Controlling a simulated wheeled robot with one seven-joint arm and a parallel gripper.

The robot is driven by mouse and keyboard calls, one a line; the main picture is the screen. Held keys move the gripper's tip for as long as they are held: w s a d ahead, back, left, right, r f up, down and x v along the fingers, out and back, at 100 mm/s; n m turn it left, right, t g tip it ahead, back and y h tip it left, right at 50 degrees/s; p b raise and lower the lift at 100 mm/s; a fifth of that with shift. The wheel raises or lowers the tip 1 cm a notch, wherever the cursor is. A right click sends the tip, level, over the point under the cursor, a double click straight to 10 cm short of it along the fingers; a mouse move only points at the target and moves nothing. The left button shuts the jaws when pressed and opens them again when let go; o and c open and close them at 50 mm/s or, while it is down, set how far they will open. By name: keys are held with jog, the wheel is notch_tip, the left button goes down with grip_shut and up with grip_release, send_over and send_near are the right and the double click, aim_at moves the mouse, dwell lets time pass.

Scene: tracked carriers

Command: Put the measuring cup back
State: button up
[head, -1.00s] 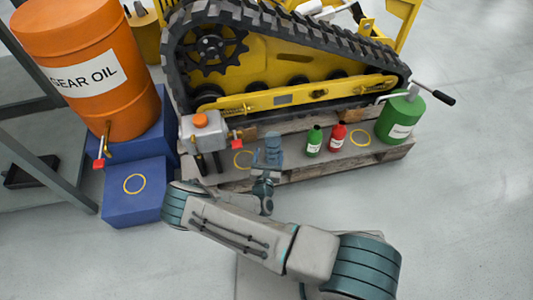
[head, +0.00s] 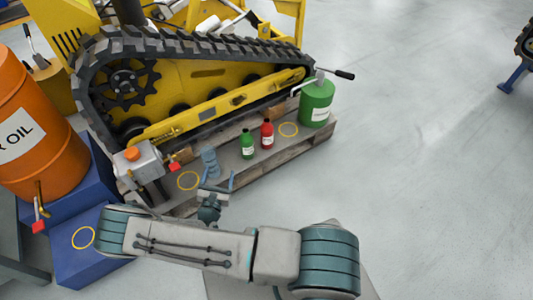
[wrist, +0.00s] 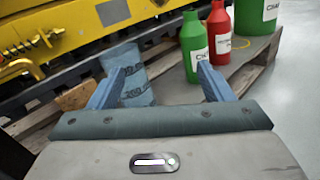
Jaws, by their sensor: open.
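The measuring cup (head: 210,162) is a blue, see-through cup with dark markings. It stands on the wooden pallet beside a yellow ring (head: 188,181), outside that ring. My gripper (head: 218,178) is open and empty, just on the near side of the cup. In the wrist view the cup (wrist: 128,62) appears beyond my fingers (wrist: 160,72), closer to the left finger, which covers part of it. I cannot tell whether they touch. Another yellow ring (head: 288,130) lies near the green drum, and a third ring (head: 83,237) lies on the blue step.
A green bottle (head: 247,145) and a red bottle (head: 267,134) stand right of the cup. A green drum (head: 316,103) with a lever is farther right. A grey box with an orange cap (head: 138,160) and an orange gear oil barrel (head: 40,135) are left. Open floor lies right.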

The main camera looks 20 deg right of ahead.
jog(key=s+d+r+m+g+h, duration=0.2)
jog(key=s+d+r+m+g, duration=0.2)
jog(key=d+r+m+g, duration=0.45)
jog(key=s+d+r+m+g+h, duration=0.2)
jog(key=s+d+r+m+g, duration=0.25)
jog(key=r+m+g, duration=0.5)
jog(key=s+r+m+t+y, duration=0.1)
jog(key=s+r+m+y, duration=0.4)
jog(key=r, duration=0.4)
jog(key=s+a+r+m+t+y, duration=0.1)
jog(key=s+r+m+y, duration=0.4)
jog(key=s+r+y, duration=0.2)
notch_tip(320, 180, up, 2)
jog(key=shift+s+a+m+t, duration=0.25)
jog(key=shift+s+m+t, duration=0.15)
jog(key=shift+s, duration=0.35)
